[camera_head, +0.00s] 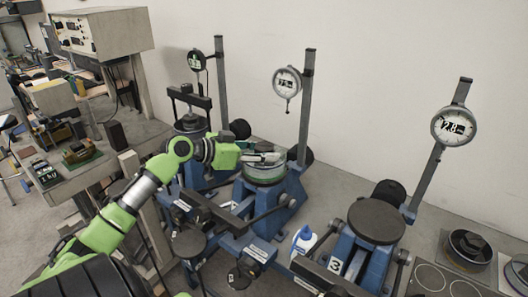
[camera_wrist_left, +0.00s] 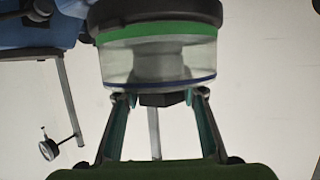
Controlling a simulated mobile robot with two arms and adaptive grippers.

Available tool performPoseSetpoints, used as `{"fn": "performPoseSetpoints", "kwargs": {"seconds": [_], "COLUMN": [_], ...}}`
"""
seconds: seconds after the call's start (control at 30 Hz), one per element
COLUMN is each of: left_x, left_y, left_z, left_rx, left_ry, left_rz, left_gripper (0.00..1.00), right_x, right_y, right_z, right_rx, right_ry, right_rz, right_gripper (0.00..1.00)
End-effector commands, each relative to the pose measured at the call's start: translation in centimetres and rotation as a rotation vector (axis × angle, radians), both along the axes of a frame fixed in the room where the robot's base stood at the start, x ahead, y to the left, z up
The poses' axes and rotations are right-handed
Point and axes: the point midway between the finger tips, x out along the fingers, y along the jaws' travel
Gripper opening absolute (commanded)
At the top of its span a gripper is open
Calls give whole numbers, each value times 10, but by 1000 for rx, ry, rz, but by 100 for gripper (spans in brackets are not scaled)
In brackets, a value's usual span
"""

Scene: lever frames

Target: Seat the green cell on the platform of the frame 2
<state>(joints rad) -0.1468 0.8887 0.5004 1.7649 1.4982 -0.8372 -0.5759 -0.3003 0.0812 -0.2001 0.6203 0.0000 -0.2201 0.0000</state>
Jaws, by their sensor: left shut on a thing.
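The green cell (camera_head: 265,172) is a clear cylinder with a green band at its base. It is at the middle blue frame (camera_head: 268,200), apparently frame 2, whose own number I cannot read. My left gripper (camera_head: 262,157) is at the cell's top. In the left wrist view, my gripper's fingers (camera_wrist_left: 162,100) are shut on the dark top piece of the cell (camera_wrist_left: 158,60). There the green band lies against the dark round platform (camera_wrist_left: 155,12), with no clear gap. Whether the cell's full weight rests on it I cannot tell. My right gripper is not in view.
A dial gauge (camera_head: 287,82) on a post (camera_head: 306,105) stands behind the middle frame. The left frame carries a loaded cell (camera_head: 190,122). Frame 3 (camera_head: 365,262) has a bare dark platform (camera_head: 376,221).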

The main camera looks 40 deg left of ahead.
Motion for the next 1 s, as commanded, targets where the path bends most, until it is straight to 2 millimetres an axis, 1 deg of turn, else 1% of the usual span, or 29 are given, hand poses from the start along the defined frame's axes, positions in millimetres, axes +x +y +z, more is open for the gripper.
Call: {"fn": "performPoseSetpoints", "kwargs": {"seconds": [0.03, 0.13, 0.17, 0.2, 0.23, 0.47, 0.5, 0.67, 0.77, 1.0], "left_x": [1, 1, 1, 1, 1, 0, -1, -5, -14, -51], "left_y": [1, 0, 1, 0, 1, 0, 0, 1, 4, 15], "left_z": [5, 5, 5, 5, 4, 2, -3, -1, 4, 19], "left_rx": [1, 1, 1, 0, 0, 0, -1, -1, 0, -1], "left_ry": [-10, -10, -10, -9, -8, -4, 6, 5, 2, -1], "left_rz": [2, 2, 2, 1, 1, 1, -1, 0, 0, 1], "left_gripper": [0, 0, 45, 55, 57, 57, 57, 57, 57, 57], "right_x": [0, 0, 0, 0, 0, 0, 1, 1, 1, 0], "right_y": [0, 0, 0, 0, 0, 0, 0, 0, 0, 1], "right_z": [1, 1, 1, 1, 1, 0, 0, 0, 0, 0], "right_rx": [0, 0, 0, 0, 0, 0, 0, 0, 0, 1], "right_ry": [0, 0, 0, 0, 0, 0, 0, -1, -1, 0], "right_rz": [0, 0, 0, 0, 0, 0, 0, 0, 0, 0], "right_gripper": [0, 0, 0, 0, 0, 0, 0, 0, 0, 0]}}
